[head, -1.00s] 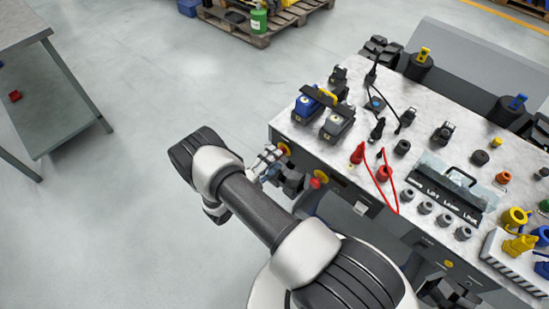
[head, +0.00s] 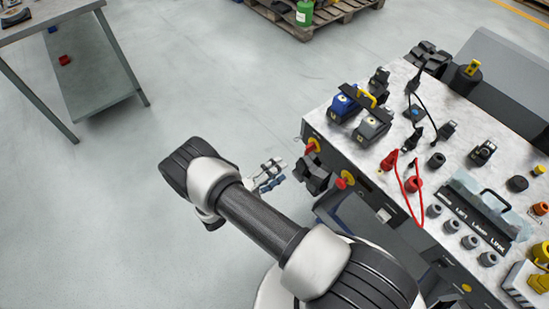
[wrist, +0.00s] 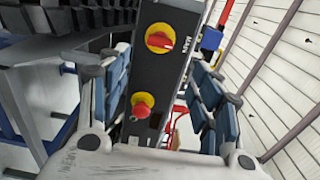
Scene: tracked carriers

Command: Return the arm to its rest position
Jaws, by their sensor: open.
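My arm (head: 262,215) reaches out from the bottom of the head view, bent at a black and white elbow. My gripper (head: 276,172) is at its end, just left of the carrier's front side. In the wrist view my gripper (wrist: 160,72) is open, with its blue-grey finger pads wide apart and nothing between them. A dark panel with a red-and-yellow rotary switch (wrist: 160,39) and a red push button (wrist: 141,106) shows beyond the fingers. They appear apart from the panel, but the exact gap cannot be told.
The carrier's pale top (head: 330,113) holds blue and grey battery-like blocks (head: 343,106), red cables and several knobs. A grey metal table (head: 60,12) stands at upper left. A pallet (head: 330,16) lies at the back. The floor left of my arm is clear.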

